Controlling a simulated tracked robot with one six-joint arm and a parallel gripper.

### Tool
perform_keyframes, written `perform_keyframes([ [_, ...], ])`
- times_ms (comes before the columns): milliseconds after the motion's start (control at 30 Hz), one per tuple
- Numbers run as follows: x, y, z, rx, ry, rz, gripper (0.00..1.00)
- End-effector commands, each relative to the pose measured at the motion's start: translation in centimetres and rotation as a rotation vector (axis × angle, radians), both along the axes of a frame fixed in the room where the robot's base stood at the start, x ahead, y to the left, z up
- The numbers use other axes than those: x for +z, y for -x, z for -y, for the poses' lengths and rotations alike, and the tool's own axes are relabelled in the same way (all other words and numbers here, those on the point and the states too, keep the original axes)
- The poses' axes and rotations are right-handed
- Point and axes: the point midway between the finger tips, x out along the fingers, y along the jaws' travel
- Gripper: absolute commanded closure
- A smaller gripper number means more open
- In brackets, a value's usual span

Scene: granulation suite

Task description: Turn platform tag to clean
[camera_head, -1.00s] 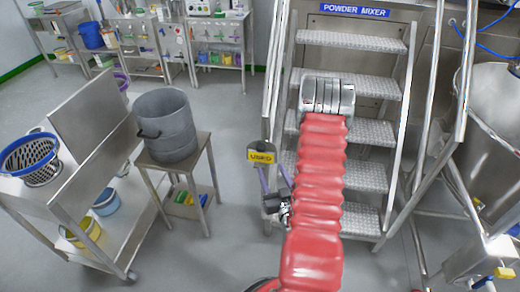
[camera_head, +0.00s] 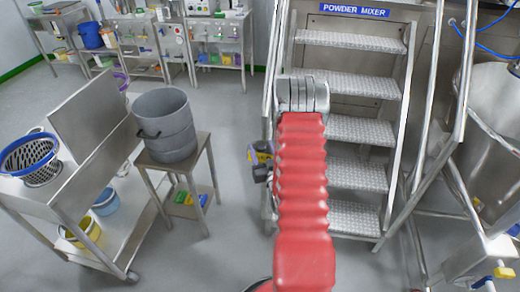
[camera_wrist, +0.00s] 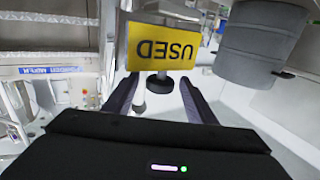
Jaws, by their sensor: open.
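The platform tag (camera_wrist: 160,48) is a yellow plate that reads "USED", upside down in the wrist view. A dark round knob (camera_wrist: 159,86) shows just below it in that picture. In the head view the tag (camera_head: 262,148) hangs by the left stair rail, partly hidden behind my red-sleeved arm. My gripper (camera_wrist: 157,90) is open and empty. Its two purple fingers point toward the tag, one on each side of the knob in the picture. I cannot tell whether they touch anything. In the head view my gripper (camera_head: 262,172) is mostly hidden by the arm.
The metal stairs (camera_head: 360,130) under the "POWDER MIXER" sign (camera_head: 355,11) stand behind my arm. A grey drum (camera_head: 166,124) stands on a small table (camera_head: 204,146) to the left, near a steel trolley (camera_head: 92,160). Floor is clear between the table and stairs.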

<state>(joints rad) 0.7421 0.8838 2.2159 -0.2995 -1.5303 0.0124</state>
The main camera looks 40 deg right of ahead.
Motion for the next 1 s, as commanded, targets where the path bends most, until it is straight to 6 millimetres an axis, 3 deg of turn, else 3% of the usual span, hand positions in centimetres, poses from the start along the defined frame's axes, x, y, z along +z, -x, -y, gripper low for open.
perform_keyframes([
  [367,0.0,-0.4,0.2,0.000,0.000,0.000,0.50],
  [900,0.0,-0.4,0.2,0.000,0.000,0.000,0.88],
  [967,0.0,-0.4,-0.9,0.003,-0.002,-0.001,0.90],
  [1000,0.0,-0.4,-0.4,0.001,-0.001,0.000,0.90],
])
